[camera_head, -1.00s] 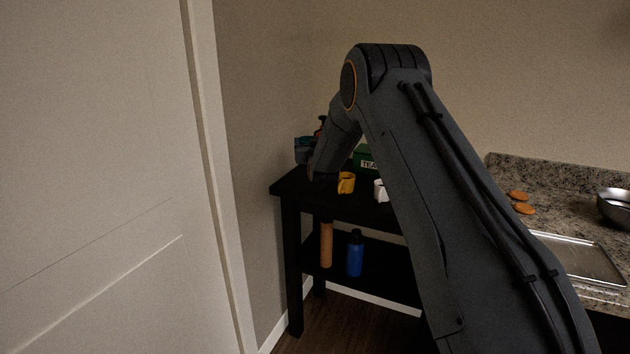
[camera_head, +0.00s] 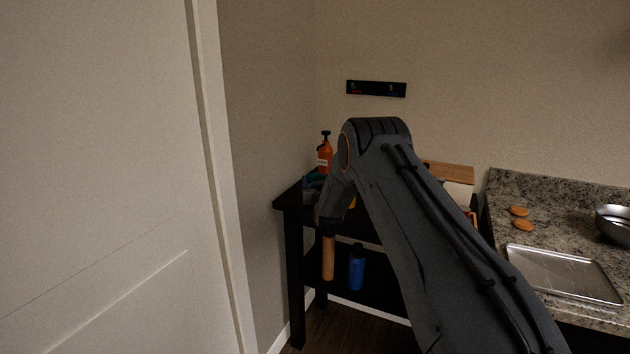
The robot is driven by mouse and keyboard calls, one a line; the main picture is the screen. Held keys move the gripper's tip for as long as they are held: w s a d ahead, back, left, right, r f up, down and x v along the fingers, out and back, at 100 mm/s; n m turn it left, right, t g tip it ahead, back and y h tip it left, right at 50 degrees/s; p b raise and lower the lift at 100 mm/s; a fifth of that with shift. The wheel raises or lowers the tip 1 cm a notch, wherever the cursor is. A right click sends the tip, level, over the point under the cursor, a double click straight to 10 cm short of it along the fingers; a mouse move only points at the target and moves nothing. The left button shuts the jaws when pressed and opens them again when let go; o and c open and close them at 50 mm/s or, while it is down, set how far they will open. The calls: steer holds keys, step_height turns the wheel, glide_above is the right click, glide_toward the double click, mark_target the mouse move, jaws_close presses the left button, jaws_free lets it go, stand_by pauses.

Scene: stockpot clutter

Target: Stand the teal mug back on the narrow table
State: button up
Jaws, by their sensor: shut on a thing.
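The narrow table (camera_head: 288,207) is black, with a lower shelf, and stands against the walls beyond the door. The teal mug (camera_head: 311,182) shows as a small dark teal shape over the left rear part of its top. My gripper (camera_head: 318,192) is shut on it, just left of my wrist, and is mostly hidden by my own arm. The mug is low over the tabletop; I cannot tell whether it touches the top or stands upright.
An orange pump bottle (camera_head: 325,155) stands behind the mug. A yellow mug (camera_head: 352,203) is mostly hidden behind my arm. A brown cylinder (camera_head: 328,260) and a blue bottle (camera_head: 356,268) stand on the lower shelf. The counter (camera_head: 500,215) is at right.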

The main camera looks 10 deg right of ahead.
stand_by(0.3)
steer(key=o, duration=1.4)
steer(key=shift+f, duration=0.15)
steer(key=shift+r, duration=0.2)
steer(key=s+a+g+b, duration=0.1)
steer(key=s+g, duration=0.7)
steer(key=s, duration=2.2)
steer(key=s+f+g+y+b, duration=0.1)
steer(key=s+g, duration=0.7)
steer(key=s, duration=2.3)
steer(key=shift+s+a+f+g, duration=0.2)
steer(key=shift+s+a+g, duration=0.1)
steer(key=shift+a+g, duration=0.1)
